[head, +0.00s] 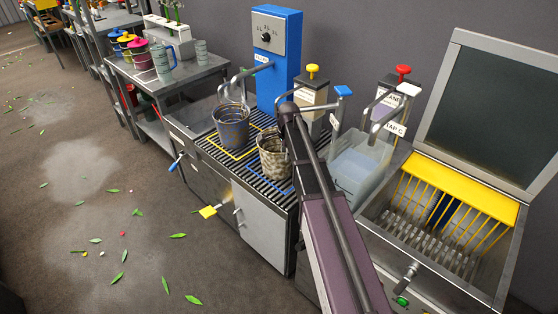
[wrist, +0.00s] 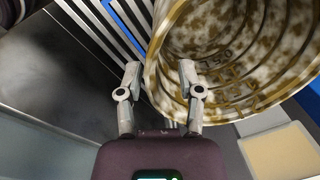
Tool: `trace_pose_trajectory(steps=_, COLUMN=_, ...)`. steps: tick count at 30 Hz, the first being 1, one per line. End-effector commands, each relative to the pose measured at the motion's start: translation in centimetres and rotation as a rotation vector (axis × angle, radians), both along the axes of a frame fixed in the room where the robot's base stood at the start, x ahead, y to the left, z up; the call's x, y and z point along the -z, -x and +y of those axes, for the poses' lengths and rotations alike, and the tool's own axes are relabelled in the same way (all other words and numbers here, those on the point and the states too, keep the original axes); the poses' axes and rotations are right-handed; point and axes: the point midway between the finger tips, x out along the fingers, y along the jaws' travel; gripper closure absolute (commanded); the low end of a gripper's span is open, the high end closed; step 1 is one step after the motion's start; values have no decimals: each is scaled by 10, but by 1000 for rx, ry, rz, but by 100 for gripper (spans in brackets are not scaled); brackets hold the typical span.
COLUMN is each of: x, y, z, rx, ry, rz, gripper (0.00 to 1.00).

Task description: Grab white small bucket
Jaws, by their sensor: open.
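A small off-white bucket with brown mottling (head: 275,158) stands upright on the slatted rack in the head view. My arm crosses in front of its right edge. In the wrist view the bucket (wrist: 235,55) fills the upper right, with rings and raised marks on its inside. My gripper (wrist: 160,78) is open and empty. Its right finger overlaps the bucket's inside and its left finger lies over the slats, with the rim between them in the picture. I cannot tell whether either finger touches it. In the head view my arm hides the gripper.
A grey metal bucket (head: 232,126) stands behind left on the same rack (head: 222,152). A blue dispenser (head: 277,55) rises behind. A clear tub (head: 358,165) and a yellow-grated basin (head: 450,215) are to the right. Pink, yellow and blue buckets stand on the far-left table (head: 185,75).

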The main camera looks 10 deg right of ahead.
Motion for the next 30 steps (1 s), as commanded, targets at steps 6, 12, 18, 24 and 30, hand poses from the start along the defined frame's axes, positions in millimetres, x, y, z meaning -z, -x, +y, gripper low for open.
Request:
trace_pose_trajectory(steps=6, x=18, y=-2, z=0, rx=0, ry=0, rz=0, gripper=52)
trace_pose_trajectory(steps=12, x=21, y=-2, z=0, rx=0, ry=0, rz=0, gripper=52)
trace_pose_trajectory(steps=18, x=21, y=-2, z=0, rx=0, ry=0, rz=0, gripper=52)
trace_pose_trajectory(steps=24, x=21, y=-2, z=0, rx=0, ry=0, rz=0, gripper=52)
trace_pose_trajectory(steps=30, x=21, y=-2, z=0, rx=0, ry=0, rz=0, gripper=67)
